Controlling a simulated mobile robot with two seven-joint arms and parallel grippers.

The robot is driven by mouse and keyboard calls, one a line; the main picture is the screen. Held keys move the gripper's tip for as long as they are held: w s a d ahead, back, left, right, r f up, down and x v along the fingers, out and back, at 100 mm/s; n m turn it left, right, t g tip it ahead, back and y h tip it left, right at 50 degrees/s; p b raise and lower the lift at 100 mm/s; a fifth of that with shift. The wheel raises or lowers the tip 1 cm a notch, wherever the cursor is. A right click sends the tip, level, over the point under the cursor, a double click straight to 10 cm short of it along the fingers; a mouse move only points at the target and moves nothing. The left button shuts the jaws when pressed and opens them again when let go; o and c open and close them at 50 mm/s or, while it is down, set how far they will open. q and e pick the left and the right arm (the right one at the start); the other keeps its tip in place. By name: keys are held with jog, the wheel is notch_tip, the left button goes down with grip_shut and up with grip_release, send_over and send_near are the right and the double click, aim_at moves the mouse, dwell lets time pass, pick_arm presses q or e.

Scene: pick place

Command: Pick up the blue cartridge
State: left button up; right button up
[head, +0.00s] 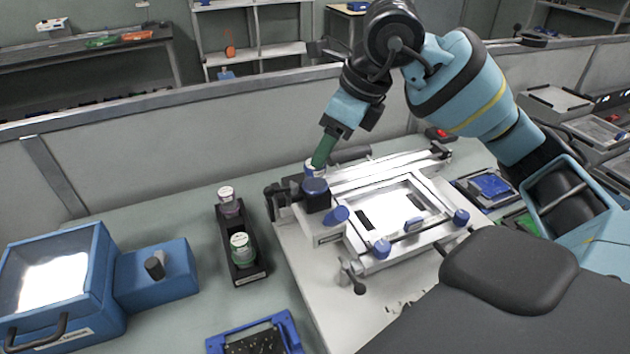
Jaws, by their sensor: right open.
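My right gripper (325,148) comes down from the upper right over the back left corner of a white fixture (330,238). It is open, with its green fingers pointing down and left. Just below the fingertips is a small blue and white cylindrical piece (312,167), partly hidden; I cannot tell whether the fingers touch it. A round blue cap on a dark block (317,198) stands right in front of it. Several pieces here are blue, and I cannot tell for certain which is the cartridge. My left gripper is not in view.
A dark rack (259,271) with two white-lidded jars stands left of the fixture. A blue box with a bright window (100,256) is at far left. A blue frame (290,331) lies at the front. A tray with a blue item (490,186) is at right. A low partition runs behind.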

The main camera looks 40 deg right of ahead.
aim_at(315, 184)
jog(key=shift+x, duration=3.65)
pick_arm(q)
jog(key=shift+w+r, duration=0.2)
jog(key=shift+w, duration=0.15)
pick_arm(e)
jog(key=shift+d, duration=0.1)
jog(key=c, duration=1.2)
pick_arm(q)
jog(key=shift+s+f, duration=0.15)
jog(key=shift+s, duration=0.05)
pick_arm(e)
jog(key=shift+c, duration=0.2)
jog(key=shift+r, duration=0.1)
